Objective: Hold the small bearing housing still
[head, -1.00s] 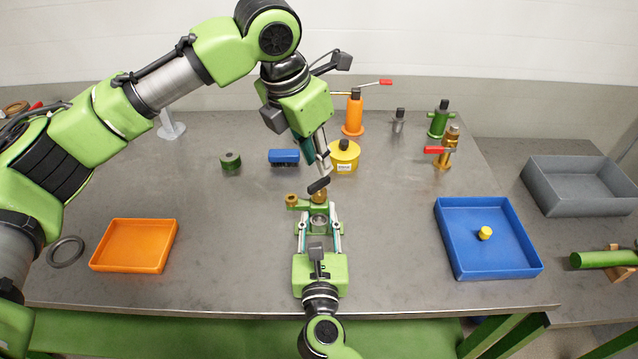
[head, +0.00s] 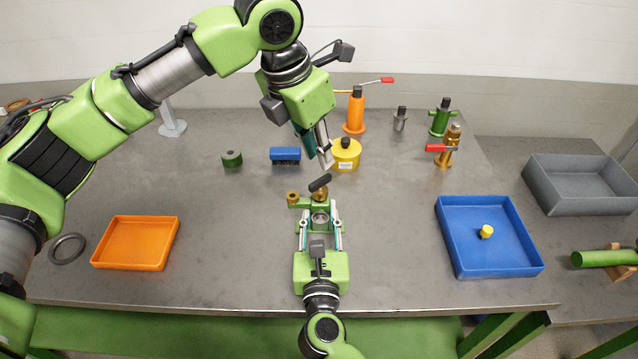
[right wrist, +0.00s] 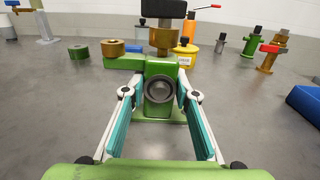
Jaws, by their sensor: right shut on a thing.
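The small bearing housing (head: 319,211) is a green block with a round metal-lined bore, upright near the middle of the table. My right gripper (head: 320,224) is shut on it, one finger on each side, as the right wrist view of the housing (right wrist: 159,111) shows. A brass fitting (right wrist: 164,38) with a black crossbar (head: 320,183) stands on top, and a brass knob (right wrist: 112,48) sits on its left arm. My left gripper (head: 327,163) is above and beyond the housing, apart from it, pointing down. Its finger gap is unclear.
An orange tray (head: 103,266) is left; a blue tray (head: 461,266) holding a yellow knob is right. The table between the trays and housing is clear.

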